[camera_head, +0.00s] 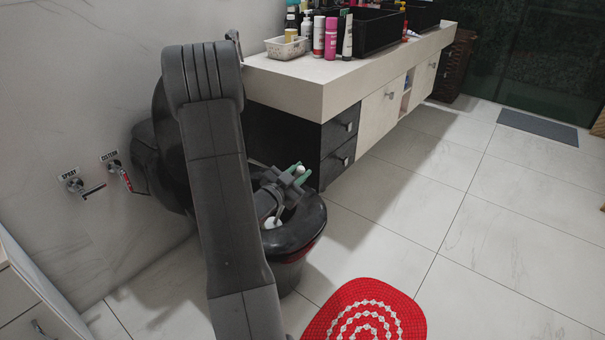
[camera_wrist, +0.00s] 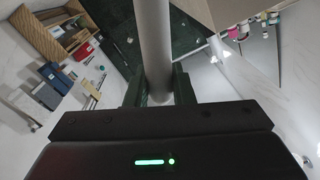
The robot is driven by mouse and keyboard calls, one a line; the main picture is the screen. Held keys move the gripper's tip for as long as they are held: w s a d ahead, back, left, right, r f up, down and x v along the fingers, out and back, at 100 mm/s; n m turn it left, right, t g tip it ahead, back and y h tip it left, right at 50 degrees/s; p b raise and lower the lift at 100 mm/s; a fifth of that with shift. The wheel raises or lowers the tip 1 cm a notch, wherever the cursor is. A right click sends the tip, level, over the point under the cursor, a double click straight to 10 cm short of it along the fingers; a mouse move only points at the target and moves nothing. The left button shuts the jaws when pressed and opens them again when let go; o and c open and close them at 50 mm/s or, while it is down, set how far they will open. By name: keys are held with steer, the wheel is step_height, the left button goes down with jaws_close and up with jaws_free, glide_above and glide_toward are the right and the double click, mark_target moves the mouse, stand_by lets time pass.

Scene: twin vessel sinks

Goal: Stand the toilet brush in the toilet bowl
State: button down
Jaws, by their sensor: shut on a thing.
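The toilet (camera_head: 310,222) is black, with its seat ring and bowl partly hidden behind my arm in the head view. My gripper (camera_head: 291,176) is above the bowl, shut on the toilet brush. In the wrist view the pale round handle (camera_wrist: 153,45) runs between the two fingers of my gripper (camera_wrist: 158,88); the brush head is out of sight there.
Wall taps (camera_head: 75,185) are at left. A red and white round mat (camera_head: 365,315) lies in front.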

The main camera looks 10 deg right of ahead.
steer(key=f+b, duration=0.1)
steer(key=f, duration=0.1)
steer(key=w+a+f+b, duration=0.1)
steer(key=f+b, duration=0.1)
steer(key=w+f+b, duration=0.1)
steer(key=f+b, duration=0.1)
steer(key=shift+w+a+f, duration=0.1)
steer(key=shift+a+f, duration=0.2)
steer(key=shift+f, duration=0.05)
steer(key=shift+w+a+f+b, duration=0.25)
steer(key=shift+f+b, duration=0.1)
steer(key=shift+f, duration=0.25)
steer(key=shift+w+a+f+b, duration=0.2)
steer(key=shift+f+b, duration=0.1)
steer(key=shift+f, duration=0.25)
steer(key=c, duration=1.2)
jaws_free()
steer(key=shift+o, duration=0.2)
steer(key=p+v, duration=0.3)
steer(key=v, duration=1)
steer(key=shift+s+a, duration=0.25)
steer(key=shift+s, duration=0.05)
steer(key=shift+w, duration=0.1)
